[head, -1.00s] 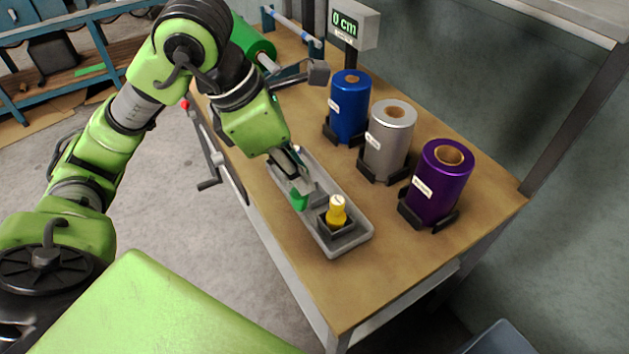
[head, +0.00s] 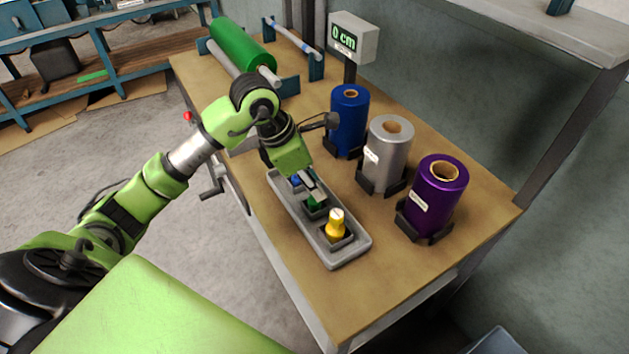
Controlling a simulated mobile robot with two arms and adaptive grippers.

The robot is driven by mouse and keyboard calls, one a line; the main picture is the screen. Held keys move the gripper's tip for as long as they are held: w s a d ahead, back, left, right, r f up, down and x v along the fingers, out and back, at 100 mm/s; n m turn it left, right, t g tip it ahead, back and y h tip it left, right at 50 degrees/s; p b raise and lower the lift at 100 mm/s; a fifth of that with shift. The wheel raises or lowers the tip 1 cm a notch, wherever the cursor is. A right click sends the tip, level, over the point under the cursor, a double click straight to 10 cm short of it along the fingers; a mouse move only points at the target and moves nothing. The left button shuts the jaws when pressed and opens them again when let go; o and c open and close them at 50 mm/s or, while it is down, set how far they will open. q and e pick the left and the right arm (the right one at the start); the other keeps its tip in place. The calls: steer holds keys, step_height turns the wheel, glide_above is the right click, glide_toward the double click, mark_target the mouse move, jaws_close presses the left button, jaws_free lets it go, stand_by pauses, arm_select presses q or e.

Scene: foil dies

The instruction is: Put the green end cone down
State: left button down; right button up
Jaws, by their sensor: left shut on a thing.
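The green end cone (head: 317,203) is at the middle of the grey tray (head: 346,259), mostly hidden by my left gripper (head: 314,194). The left gripper points down over the tray and is shut on the cone. The cone sits low, at or in the tray's middle holder; I cannot tell if it rests on the bottom. A yellow end cone (head: 336,224) stands upright in the near holder. A bit of a blue cone (head: 296,181) shows in the far holder behind the gripper. My right gripper is not in view.
Blue (head: 348,118), silver (head: 386,155) and purple (head: 434,199) foil rolls stand in dark holders right of the tray. A green roll (head: 242,45) lies on a spindle at the back, near a display (head: 346,28) reading 0 cm. The wooden bench top (head: 385,275) is clear in front.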

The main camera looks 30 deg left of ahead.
arm_select(q)
steer(key=shift+f, duration=0.2)
steer(key=shift+f, duration=0.15)
steer(key=c, duration=1.8)
jaws_free()
steer(key=shift+c, duration=0.2)
steer(key=shift+r, duration=0.3)
steer(key=b+v, duration=0.1)
steer(key=v, duration=1.1)
steer(key=shift+d, duration=0.15)
